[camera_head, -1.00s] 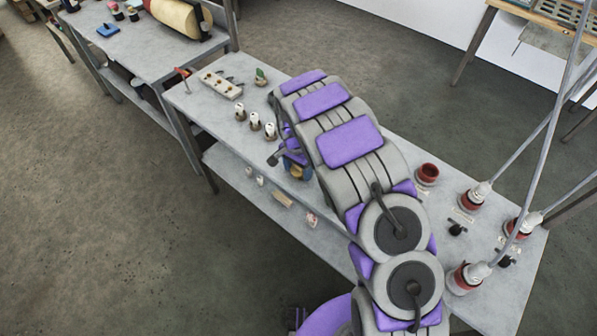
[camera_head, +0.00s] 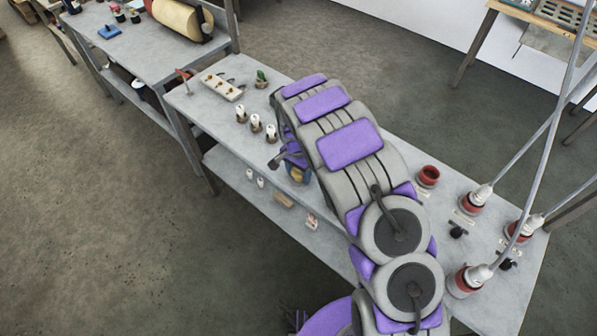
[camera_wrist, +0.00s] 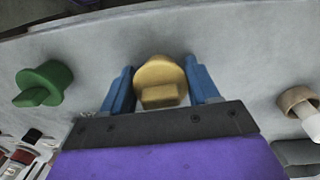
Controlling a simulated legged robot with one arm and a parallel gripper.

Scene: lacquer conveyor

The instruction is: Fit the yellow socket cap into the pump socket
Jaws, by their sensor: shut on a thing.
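The yellow socket cap (camera_wrist: 160,82) is held between the two blue fingers of my gripper (camera_wrist: 159,70) in the wrist view. It has a round disc and a raised block-shaped grip. In the head view my gripper (camera_head: 296,168) hangs at the near edge of the grey table, left of my arm, with a bit of the yellow cap (camera_head: 297,175) showing. A red open cup-shaped socket (camera_head: 428,175) stands right of my arm. I cannot tell which thing is the pump socket; my arm hides part of the tabletop.
A green cap (camera_wrist: 42,84) lies left of my gripper in the wrist view, and a tan ring (camera_wrist: 298,100) lies right. Three white-topped pieces (camera_head: 256,124) and a pale holed block (camera_head: 221,87) are on the table's left. Red fittings with hoses (camera_head: 473,200) stand at right.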

